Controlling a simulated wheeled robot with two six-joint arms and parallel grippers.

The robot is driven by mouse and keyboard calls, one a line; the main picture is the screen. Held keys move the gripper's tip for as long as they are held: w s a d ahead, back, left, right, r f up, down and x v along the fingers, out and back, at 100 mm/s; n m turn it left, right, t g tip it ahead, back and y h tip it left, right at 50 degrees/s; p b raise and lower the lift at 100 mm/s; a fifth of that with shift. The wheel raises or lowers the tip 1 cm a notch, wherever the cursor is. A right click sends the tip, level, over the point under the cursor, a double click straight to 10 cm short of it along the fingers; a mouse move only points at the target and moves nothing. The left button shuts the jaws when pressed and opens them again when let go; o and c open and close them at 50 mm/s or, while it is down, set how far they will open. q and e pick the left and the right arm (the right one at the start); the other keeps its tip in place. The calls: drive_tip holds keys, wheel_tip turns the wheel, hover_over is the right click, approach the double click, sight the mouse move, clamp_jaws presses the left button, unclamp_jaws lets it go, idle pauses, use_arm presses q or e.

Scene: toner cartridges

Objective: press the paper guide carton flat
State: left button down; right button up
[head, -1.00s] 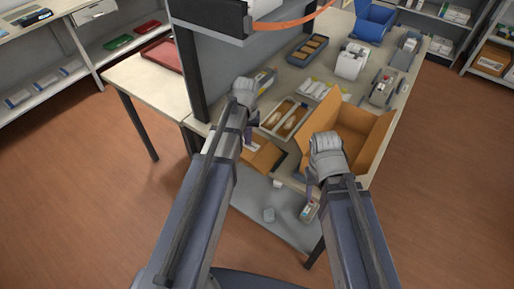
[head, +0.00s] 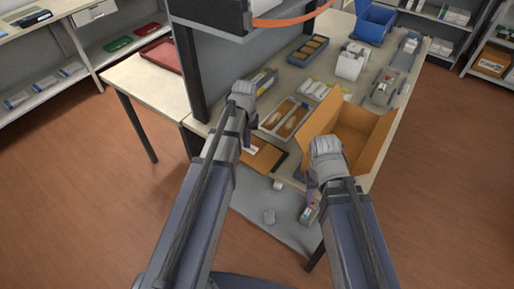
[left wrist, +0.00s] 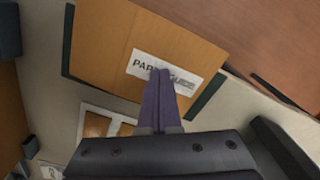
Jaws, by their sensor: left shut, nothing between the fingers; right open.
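The paper guide carton (head: 266,158) is orange-brown and lies low at the near left end of the bench, on a dark mat or tray. In the left wrist view its flat brown top (left wrist: 120,30) carries a white label (left wrist: 165,70) with partly covered print. My left gripper (head: 246,142) is shut and empty, over the carton. In the left wrist view its purple fingers (left wrist: 160,78) point down at the label and cover part of it; I cannot tell whether they touch. My right gripper (head: 310,194) is open, in front of the large open box (head: 366,130).
Trays with brown inserts (head: 293,120) lie just behind the carton. A blue bin (head: 374,22) stands at the far end. A grey panel (head: 228,70) rises at the left of the bench. A small box (head: 309,215) is below my right gripper.

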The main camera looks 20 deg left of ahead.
use_arm(q)
drive_tip(key=shift+f, duration=0.1)
drive_tip(key=shift+f+b, duration=0.25)
drive_tip(key=shift+b, duration=0.1)
drive_tip(key=shift+s, duration=0.15)
drive_tip(key=shift+r+p, duration=0.7)
drive_tip(key=shift+p, duration=0.05)
wheel_tip(320, 180, up, 7)
drive_tip(key=p, duration=0.7)
drive_tip(key=shift+r, duration=0.2)
